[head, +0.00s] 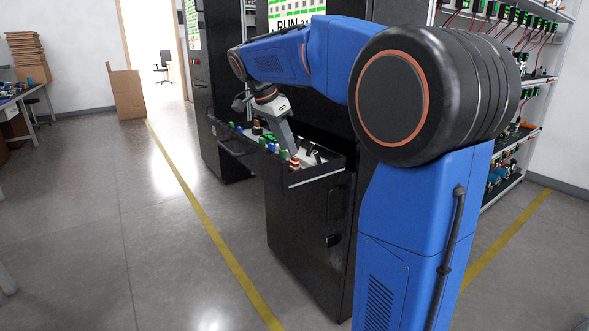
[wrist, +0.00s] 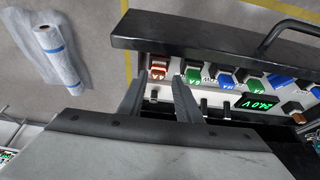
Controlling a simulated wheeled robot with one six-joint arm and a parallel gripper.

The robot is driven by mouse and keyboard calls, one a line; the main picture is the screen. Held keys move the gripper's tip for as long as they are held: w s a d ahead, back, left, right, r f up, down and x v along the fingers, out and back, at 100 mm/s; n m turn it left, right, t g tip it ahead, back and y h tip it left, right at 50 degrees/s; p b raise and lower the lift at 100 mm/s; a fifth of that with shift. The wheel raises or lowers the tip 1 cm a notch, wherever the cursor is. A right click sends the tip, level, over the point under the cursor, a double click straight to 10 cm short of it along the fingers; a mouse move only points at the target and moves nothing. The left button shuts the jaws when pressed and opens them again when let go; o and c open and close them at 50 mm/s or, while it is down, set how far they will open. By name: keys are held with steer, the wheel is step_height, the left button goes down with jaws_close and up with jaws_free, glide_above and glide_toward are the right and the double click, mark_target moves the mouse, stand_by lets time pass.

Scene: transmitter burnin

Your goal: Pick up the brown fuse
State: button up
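The brown fuse (wrist: 158,68) sits in the drawer panel at the left end of a row in the wrist view, close to the drawer's front wall. In the head view a brown fuse (head: 294,162) shows at the drawer's near right end. My gripper (wrist: 158,85) is open, its two dark fingers pointing towards the brown fuse, one to each side of it in the picture. Nothing is held between them. Whether the fingertips are level with the fuse I cannot tell. In the head view my gripper (head: 290,148) is over the drawer, its fingertips hard to make out.
The open black drawer (head: 317,177) holds several green and blue fuses beside the brown one. Another brown piece (wrist: 296,117) and a green-lit display (wrist: 258,104) sit further right. A wrapped roll (wrist: 48,40) lies on the floor. The floor left of the cabinet is clear.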

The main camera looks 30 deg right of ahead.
mark_target(293, 167)
steer(key=shift+x, duration=2.6)
steer(key=shift+s, duration=0.2)
jaws_close()
